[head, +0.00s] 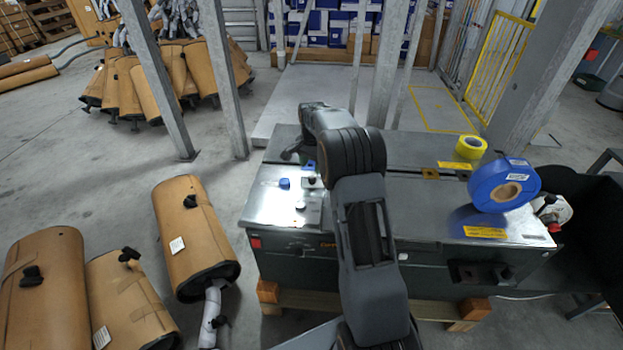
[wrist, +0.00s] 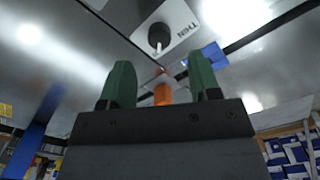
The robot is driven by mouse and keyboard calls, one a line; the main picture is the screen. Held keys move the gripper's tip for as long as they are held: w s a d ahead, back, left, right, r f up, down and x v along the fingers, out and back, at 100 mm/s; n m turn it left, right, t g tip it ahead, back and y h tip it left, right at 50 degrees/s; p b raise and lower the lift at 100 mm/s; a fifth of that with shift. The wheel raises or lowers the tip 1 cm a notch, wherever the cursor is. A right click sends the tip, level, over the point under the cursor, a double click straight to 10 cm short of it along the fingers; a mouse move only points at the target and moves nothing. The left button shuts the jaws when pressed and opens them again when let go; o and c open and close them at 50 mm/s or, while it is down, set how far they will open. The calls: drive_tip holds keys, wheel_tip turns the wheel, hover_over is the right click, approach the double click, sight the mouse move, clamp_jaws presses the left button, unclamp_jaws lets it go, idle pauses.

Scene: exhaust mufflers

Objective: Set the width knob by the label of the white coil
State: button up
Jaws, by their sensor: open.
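My gripper (head: 292,153) is over the left part of the grey machine top in the head view, mostly hidden by my arm. In the wrist view my gripper (wrist: 162,88) shows two green fingers spread apart with nothing held. A black knob (wrist: 159,37) on a pale plate with partly readable dark lettering lies beyond the fingers, apart from them. I cannot tell which knob sets width. I cannot make out a white coil or its label.
A large blue tape roll (head: 504,186) and a yellow tape roll (head: 471,147) are on the machine's right side. A whitish object (head: 552,211) sits at its right end, unclear. Brown mufflers (head: 194,236) lie left of the machine. A grey post (head: 384,75) stands behind it.

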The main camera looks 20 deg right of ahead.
sight(312, 177)
drive_tip(key=shift+f, duration=2.85)
drive_tip(key=c, duration=0.9)
